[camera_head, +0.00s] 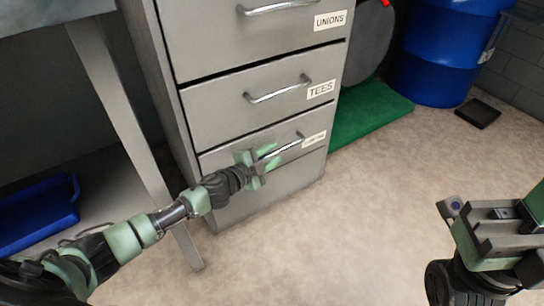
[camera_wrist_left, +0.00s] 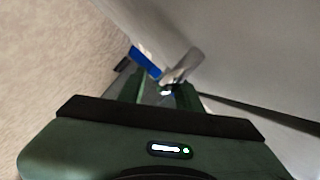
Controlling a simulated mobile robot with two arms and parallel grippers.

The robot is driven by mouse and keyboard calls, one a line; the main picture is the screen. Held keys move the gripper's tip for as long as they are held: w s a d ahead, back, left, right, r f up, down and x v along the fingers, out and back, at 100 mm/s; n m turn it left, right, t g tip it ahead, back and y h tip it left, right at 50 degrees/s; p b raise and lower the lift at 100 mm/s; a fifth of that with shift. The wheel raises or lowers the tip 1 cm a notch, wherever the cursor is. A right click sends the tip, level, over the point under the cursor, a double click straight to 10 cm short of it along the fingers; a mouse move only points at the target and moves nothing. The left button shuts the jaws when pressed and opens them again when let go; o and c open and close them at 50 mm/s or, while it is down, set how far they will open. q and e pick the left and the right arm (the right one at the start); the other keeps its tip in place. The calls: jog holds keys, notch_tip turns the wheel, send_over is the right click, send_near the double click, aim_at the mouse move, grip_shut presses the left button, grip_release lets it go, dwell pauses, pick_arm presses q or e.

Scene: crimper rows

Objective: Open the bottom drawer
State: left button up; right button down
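The grey cabinet's lowest labelled drawer (camera_head: 222,157) has a silver bar handle (camera_head: 290,145) and a label too small to read. It looks shut. My left gripper (camera_head: 267,157) is at the left part of this handle, with its green fingers above and below the bar. In the left wrist view, the fingers (camera_wrist_left: 160,93) stand apart with the shiny handle (camera_wrist_left: 183,66) between their tips. I cannot see firm contact. My right gripper (camera_head: 480,222) is at the lower right, away from the cabinet, and its fingers are not clear.
The TEES drawer (camera_head: 230,106) and UNIONS drawer (camera_head: 230,45) above look shut. A table leg (camera_head: 125,120) stands left of the cabinet, near a blue bin (camera_head: 40,215). A green mat (camera_head: 365,112) and blue barrel (camera_head: 440,55) are behind right. The floor in front is clear.

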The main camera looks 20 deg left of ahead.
pick_arm(q)
jog(key=shift+w, duration=0.15)
grip_shut()
jog(key=shift+f, duration=0.1)
dwell(1.3)
